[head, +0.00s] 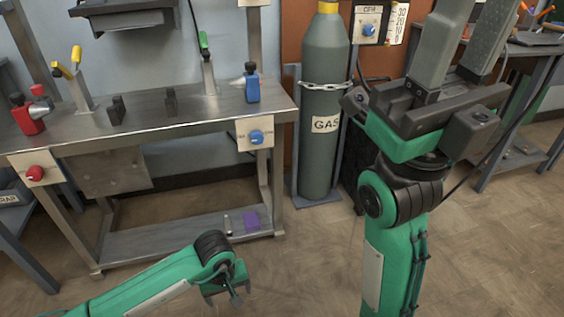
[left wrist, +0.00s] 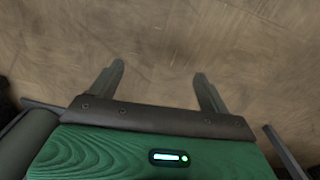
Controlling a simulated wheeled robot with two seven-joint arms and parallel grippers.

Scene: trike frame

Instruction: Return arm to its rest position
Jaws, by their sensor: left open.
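My left arm comes in from the lower left of the head view, low over the floor in front of the workbench. My left gripper (head: 232,290) is at its end, small and partly hidden there. In the left wrist view the two fingers of my left gripper (left wrist: 158,70) stand apart with only bare floor beyond and nothing between them. My right arm rises at the right of the head view.
A metal workbench (head: 150,130) with toggle clamps, a red tool (head: 28,118) and a blue tool (head: 251,84) stands at the left. A grey gas cylinder (head: 322,160) is chained behind my right arm. Another bench (head: 535,50) is at the far right. The floor (head: 300,260) between my arms is clear.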

